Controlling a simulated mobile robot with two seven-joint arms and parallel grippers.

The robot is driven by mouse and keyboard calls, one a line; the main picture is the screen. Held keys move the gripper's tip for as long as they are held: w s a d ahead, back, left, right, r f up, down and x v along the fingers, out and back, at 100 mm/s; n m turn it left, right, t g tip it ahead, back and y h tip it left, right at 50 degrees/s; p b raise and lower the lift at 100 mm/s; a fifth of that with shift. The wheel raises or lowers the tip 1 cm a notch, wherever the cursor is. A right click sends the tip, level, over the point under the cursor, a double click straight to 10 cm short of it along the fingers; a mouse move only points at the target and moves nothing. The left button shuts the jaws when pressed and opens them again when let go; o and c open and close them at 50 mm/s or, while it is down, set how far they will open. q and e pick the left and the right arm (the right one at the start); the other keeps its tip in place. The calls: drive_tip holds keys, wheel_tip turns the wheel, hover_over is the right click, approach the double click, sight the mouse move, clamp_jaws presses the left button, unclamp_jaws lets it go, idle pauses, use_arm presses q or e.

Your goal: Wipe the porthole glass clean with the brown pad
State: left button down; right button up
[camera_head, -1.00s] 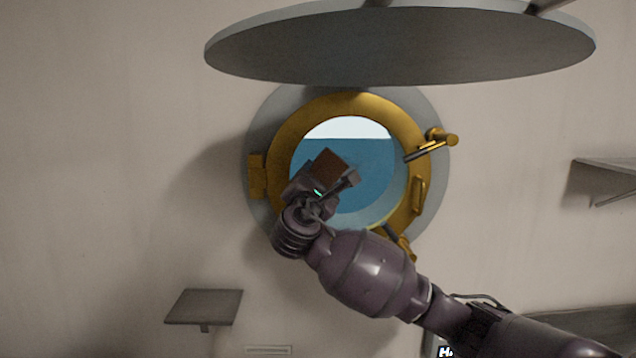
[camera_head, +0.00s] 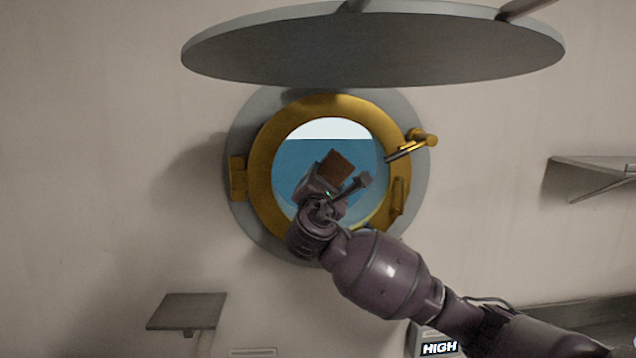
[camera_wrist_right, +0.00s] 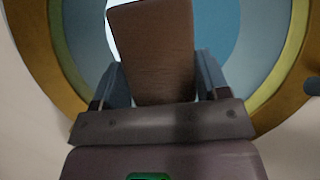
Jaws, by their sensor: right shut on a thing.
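The porthole has a round brass frame (camera_head: 262,150) on a grey wall ring. Its glass (camera_head: 300,160) shows blue sea below and a pale sky above. My right gripper (camera_head: 343,178) is in front of the glass, shut on the brown pad (camera_head: 337,167). In the right wrist view the pad (camera_wrist_right: 152,50) stands upright between the two fingers (camera_wrist_right: 160,85), with the glass (camera_wrist_right: 217,45) behind it. I cannot tell whether the pad touches the glass. My left gripper is in neither view.
A large grey disc (camera_head: 370,50) hangs above the porthole. Brass latches (camera_head: 415,143) stick out at the frame's right side, and a hinge (camera_head: 238,178) is at its left. A small shelf (camera_head: 187,310) is at the lower left, another shelf (camera_head: 600,170) at the right.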

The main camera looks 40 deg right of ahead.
sight(354, 174)
drive_tip(key=s+d, duration=0.3)
drive_tip(key=d, duration=0.2)
idle(0.7)
drive_tip(key=w+a, duration=0.5)
drive_tip(key=a, duration=0.4)
drive_tip(key=shift+w+a, duration=0.3)
drive_tip(key=shift+w, duration=0.1)
idle(0.9)
drive_tip(key=s+a, duration=0.3)
drive_tip(key=s, duration=0.2)
idle(0.7)
drive_tip(key=shift+s+a, duration=0.1)
drive_tip(key=shift+s, duration=0.1)
drive_tip(key=shift+s+a, duration=0.35)
drive_tip(key=shift+s, duration=0.25)
drive_tip(key=shift+s+a, duration=0.35)
drive_tip(key=shift+s, duration=0.25)
